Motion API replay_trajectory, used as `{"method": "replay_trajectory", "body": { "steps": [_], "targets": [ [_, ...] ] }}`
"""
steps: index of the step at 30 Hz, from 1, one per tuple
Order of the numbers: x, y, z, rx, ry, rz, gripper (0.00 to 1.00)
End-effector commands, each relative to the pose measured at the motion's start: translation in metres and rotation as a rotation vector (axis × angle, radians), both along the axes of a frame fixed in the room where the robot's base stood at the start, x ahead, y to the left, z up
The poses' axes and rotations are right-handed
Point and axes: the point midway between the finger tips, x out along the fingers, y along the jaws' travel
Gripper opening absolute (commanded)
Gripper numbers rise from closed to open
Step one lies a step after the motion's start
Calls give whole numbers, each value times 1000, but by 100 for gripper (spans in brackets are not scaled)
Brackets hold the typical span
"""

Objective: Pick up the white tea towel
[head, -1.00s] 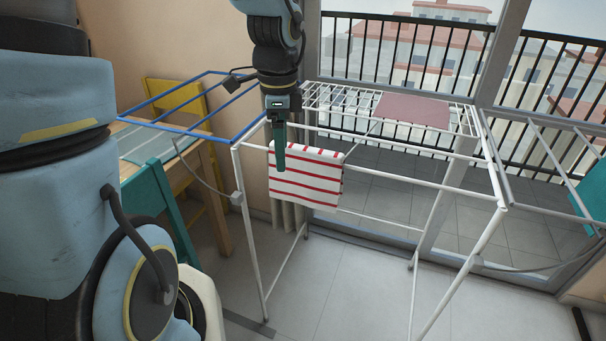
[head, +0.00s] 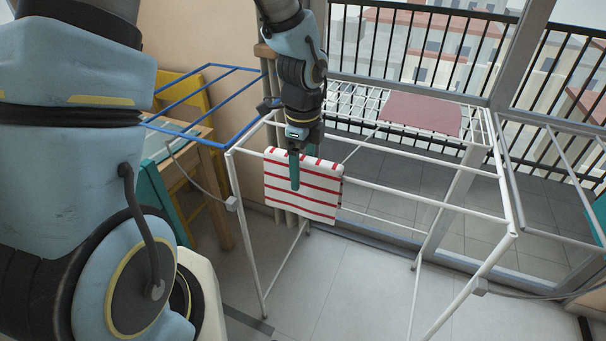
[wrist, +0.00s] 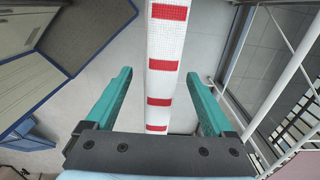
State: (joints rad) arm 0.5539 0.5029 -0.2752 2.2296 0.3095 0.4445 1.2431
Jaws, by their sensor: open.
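The white tea towel (head: 300,199) with red stripes hangs folded over a rail of the white drying rack (head: 375,214). In the wrist view the towel (wrist: 163,75) is a narrow white band with red blocks, running between my two fingers. My gripper (head: 304,170) is open at the towel's upper edge. One teal finger is in front of the towel and the other is at its far side, partly hidden. In the wrist view the fingers of my gripper (wrist: 158,80) stand apart from the towel on both sides, with a gap at each.
A dusty pink cloth (head: 420,113) lies on the rack's far top. A blue rack wing (head: 205,105) extends left over a wooden table (head: 212,190) and yellow chair (head: 183,92). A teal chair (head: 160,190) stands left. Balcony railing lies behind.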

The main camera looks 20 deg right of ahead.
Motion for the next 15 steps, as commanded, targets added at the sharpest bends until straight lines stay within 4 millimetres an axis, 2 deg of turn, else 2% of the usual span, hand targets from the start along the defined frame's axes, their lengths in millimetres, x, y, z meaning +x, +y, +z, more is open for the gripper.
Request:
{"method": "replay_trajectory", "body": {
  "steps": [4, 12, 15],
  "targets": [
    [-1, 0, -15, 0, 1, -2, 87],
    [0, 0, -19, -1, 0, -1, 87],
    [0, 0, -19, -1, 0, -1, 77]
  ]
}}
